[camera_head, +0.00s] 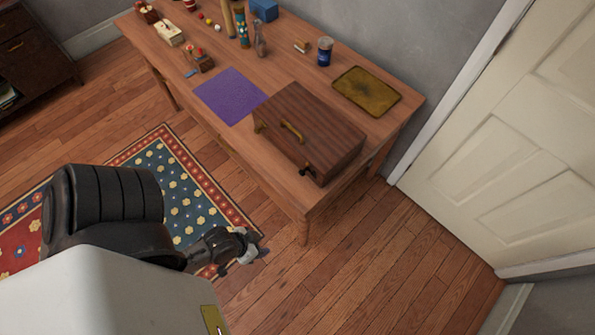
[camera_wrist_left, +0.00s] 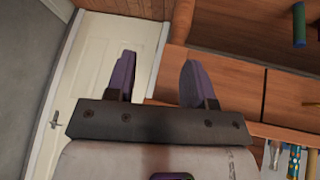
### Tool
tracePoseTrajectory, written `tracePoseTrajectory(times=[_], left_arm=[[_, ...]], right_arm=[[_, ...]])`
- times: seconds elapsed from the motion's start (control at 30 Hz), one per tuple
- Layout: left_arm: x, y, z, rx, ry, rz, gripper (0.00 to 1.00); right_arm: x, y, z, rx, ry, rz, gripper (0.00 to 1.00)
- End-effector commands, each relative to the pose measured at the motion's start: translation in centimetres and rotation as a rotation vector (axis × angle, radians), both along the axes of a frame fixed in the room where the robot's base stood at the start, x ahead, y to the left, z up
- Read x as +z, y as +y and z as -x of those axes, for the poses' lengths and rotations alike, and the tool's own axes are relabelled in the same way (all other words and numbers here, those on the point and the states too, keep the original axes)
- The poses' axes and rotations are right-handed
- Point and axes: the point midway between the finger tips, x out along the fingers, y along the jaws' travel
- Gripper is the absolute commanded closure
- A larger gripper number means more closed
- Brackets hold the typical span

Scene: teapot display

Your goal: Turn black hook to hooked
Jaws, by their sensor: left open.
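The black hook (camera_head: 307,171) is a small dark fitting on the front face of a brown wooden case (camera_head: 325,128), near its right end. It is too small to tell whether it is hooked. The case lies on the table and has a brass handle (camera_head: 292,131) and a brass fitting (camera_head: 259,127) on the same face. My left gripper (camera_head: 254,246) is low in front of the table, apart from the case and left of and below the hook in the head view. In the left wrist view its two purple-padded fingers (camera_wrist_left: 158,80) are apart with nothing between them. My right gripper is not in view.
The wooden table (camera_head: 282,81) also bears a purple mat (camera_head: 229,95), a dark gold tray (camera_head: 366,91), a blue can (camera_head: 324,51) and several small items. A patterned rug (camera_head: 190,195) lies before it. A white door (camera_head: 520,150) stands right. The floor right of my gripper is clear.

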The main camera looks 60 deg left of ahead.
Motion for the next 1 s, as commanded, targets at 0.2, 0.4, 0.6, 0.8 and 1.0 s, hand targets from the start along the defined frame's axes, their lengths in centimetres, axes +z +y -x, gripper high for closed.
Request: tracePoseTrajectory(times=[0.2, 0.4, 0.6, 0.8, 1.0], left_arm=[[1.5, 2.8, -3.5, 0.104, -0.394, -0.061, 0.51], [5.3, 4.8, -5.2, 0.186, -0.719, -0.151, 0.51], [8.9, 6.1, -5.7, 0.237, -0.937, -0.242, 0.51], [10.4, 6.6, -6.0, 0.246, -1.021, -0.300, 0.51], [10.4, 7.2, -8.2, 0.238, -1.022, -0.312, 0.51]], right_arm=[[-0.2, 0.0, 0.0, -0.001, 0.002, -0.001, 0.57], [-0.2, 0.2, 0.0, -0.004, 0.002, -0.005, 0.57], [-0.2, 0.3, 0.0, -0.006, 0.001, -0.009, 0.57], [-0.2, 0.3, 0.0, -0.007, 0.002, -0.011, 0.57], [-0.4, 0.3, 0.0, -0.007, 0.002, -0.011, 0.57]])
